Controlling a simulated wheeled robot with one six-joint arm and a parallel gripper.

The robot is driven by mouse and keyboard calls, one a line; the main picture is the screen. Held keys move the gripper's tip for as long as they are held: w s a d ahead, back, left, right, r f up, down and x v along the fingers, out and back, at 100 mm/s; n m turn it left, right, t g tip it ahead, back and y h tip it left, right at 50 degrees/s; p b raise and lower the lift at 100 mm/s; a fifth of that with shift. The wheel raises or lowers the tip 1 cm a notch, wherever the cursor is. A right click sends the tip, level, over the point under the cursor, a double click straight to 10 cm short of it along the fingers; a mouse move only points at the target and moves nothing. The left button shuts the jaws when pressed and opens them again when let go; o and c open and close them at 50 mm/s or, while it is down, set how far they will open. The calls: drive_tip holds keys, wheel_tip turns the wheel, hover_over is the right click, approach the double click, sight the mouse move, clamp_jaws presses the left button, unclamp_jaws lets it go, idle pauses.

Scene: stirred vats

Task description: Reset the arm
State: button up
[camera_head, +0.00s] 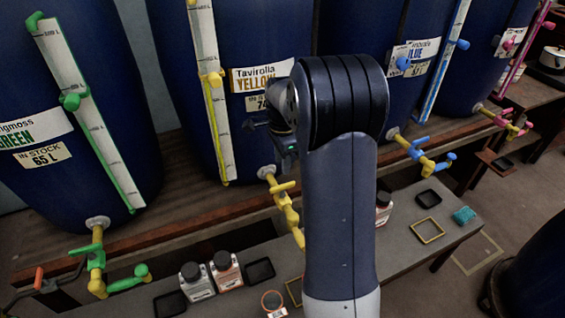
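My arm rises through the middle of the view, its grey link upright and its black ribbed elbow at the top. The forearm is foreshortened and points away towards the blue vat with the yellow label (262,78). Its wrist shows left of the elbow with a small green light. A small dark part that looks like my gripper (257,124) shows just in front of that vat, below its label. The fingers are too small and hidden to tell open from shut, or whether they hold anything.
Vats with green (40,140), yellow, blue (417,60) and magenta (510,45) fittings stand on a wooden shelf. Their taps jut over a grey bench with white bottles (197,282), a round container (273,303), black trays (170,303), a yellow frame (427,231) and a teal sponge (464,215).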

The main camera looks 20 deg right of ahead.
sight(282, 185)
drive_tip(key=shift+f, duration=0.1)
wheel_tip(282, 185, down, 11)
drive_tip(key=shift+r, duration=0.2)
idle(0.4)
idle(0.3)
